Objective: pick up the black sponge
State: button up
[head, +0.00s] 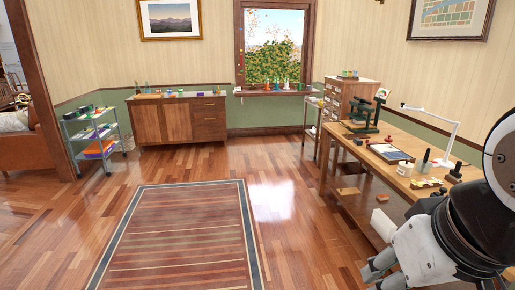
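I cannot make out a black sponge for certain in the head view. Small dark items lie on top of the grey shelf cart (90,121) at the left and on the wooden workbench (412,185) at the right, but they are too small to identify. My gripper (373,268) is at the lower right, low in front of the workbench. It is seen partly from behind, and no object shows in it. Its finger gap is too small to judge.
A striped rug (180,238) lies on the open wooden floor. A wooden cabinet (180,121) stands by the back wall, with a drawer unit (350,95) at the back right. A white desk lamp (452,135) stands on the workbench. My arm covers the bench's near end.

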aim_at(357, 141)
jog(key=i+z, duration=0.15)
jog(key=i, duration=1.75)
jog(key=i+z, duration=0.15)
jog(key=i, duration=0.45)
jog(key=i+j+z, duration=0.1)
jog(key=i, duration=0.55)
jog(key=i+j+z, duration=0.15)
jog(key=i, duration=0.45)
jog(key=i+j+z, duration=0.55)
jog(key=i, duration=0.15)
